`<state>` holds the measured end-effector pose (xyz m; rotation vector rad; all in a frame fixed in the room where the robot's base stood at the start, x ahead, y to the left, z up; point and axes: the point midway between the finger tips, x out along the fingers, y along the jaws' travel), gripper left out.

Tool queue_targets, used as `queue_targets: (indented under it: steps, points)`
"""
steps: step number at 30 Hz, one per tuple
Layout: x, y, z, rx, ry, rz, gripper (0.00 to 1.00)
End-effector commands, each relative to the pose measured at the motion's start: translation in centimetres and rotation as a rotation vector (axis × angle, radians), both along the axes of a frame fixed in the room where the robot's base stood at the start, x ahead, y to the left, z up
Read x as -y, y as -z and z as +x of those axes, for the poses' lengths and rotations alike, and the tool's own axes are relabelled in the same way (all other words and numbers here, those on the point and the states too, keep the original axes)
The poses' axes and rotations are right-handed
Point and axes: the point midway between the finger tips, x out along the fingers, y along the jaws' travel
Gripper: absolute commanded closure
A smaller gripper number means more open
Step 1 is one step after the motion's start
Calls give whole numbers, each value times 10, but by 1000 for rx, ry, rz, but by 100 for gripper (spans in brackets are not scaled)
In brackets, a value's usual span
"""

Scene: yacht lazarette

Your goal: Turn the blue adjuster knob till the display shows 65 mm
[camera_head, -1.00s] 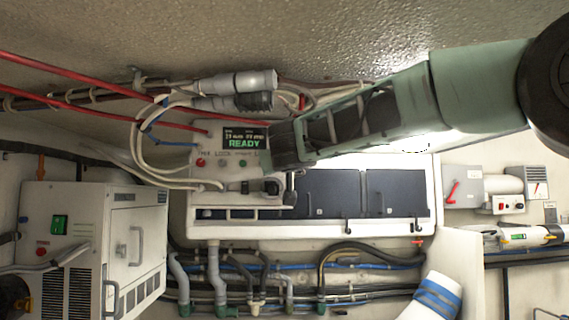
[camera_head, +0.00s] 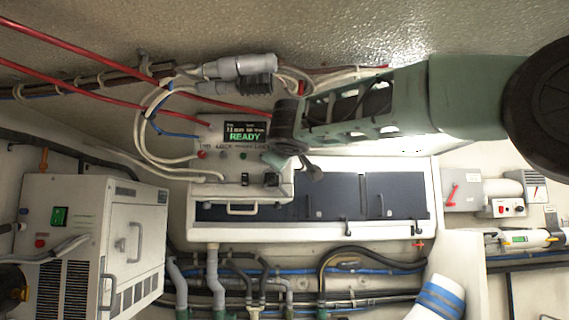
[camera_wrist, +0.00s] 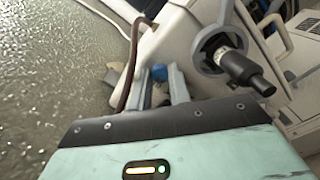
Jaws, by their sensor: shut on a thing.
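The blue adjuster knob (camera_wrist: 159,73) shows in the wrist view between the tips of the two grey fingers. My gripper (camera_wrist: 159,82) is shut on it. In the head view the knob is hidden behind my arm, which reaches in from the right to the control box. The display (camera_head: 245,131) on the box is lit and shows READY in large green letters. A smaller line of text above it is too small to read with certainty.
A grey ring with a black cylinder (camera_wrist: 245,72) stands close right of my fingers in the wrist view. Grey connectors and pale cables (camera_head: 238,68) hang above the box. A white cabinet (camera_head: 95,240) stands at left. Dark panels (camera_head: 340,195) and pipes lie below.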

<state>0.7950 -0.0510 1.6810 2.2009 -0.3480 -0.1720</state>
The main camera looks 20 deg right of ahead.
Motion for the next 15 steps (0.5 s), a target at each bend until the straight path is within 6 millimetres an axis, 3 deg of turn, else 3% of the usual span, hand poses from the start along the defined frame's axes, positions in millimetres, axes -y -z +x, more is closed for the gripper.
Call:
queue_targets:
  steps: [15]
  points:
    - [-1, 1, 0, -103, -1, -316, 100]
